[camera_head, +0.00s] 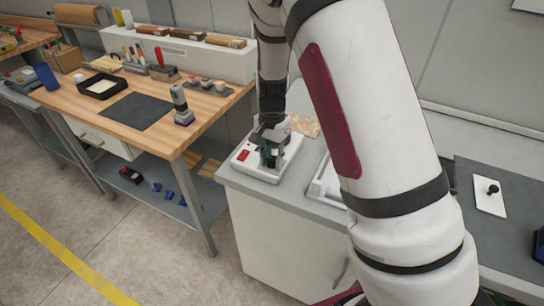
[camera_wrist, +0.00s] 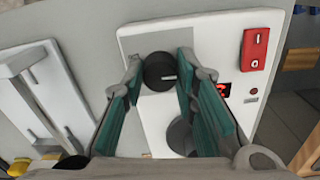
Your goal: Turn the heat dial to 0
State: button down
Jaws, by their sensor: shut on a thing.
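The white control unit (camera_head: 247,168) stands on the cabinet top in the head view; its panel (camera_wrist: 205,40) fills the middle of the wrist view. A round black dial (camera_wrist: 157,64) with a white pointer mark sits at the panel's upper part. My gripper (camera_wrist: 161,74) is shut on this dial, one teal-padded finger on each side. A second, grey-black round knob (camera_wrist: 179,136) lies between the fingers, nearer the palm, partly hidden. A red lit display (camera_wrist: 223,88) is partly covered by the right finger, so its reading is unclear. No dial labels are readable.
A red rocker switch (camera_wrist: 254,49) marked I and O is beside the display; it also shows in the head view (camera_head: 243,155). A white frame-shaped part (camera_wrist: 42,92) lies left of the unit. The wooden workbench (camera_head: 160,80) stands to the left across a narrow gap.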

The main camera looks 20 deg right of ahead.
aim_at(272, 158)
jog(key=n, duration=0.5)
jog(key=shift+n+b, duration=0.3)
jog(key=shift+n, duration=0.1)
dwell(0.4)
jog(key=c, duration=1.3)
grip_release()
notch_tip(272, 158, up, 12)
jog(key=shift+r, duration=0.1)
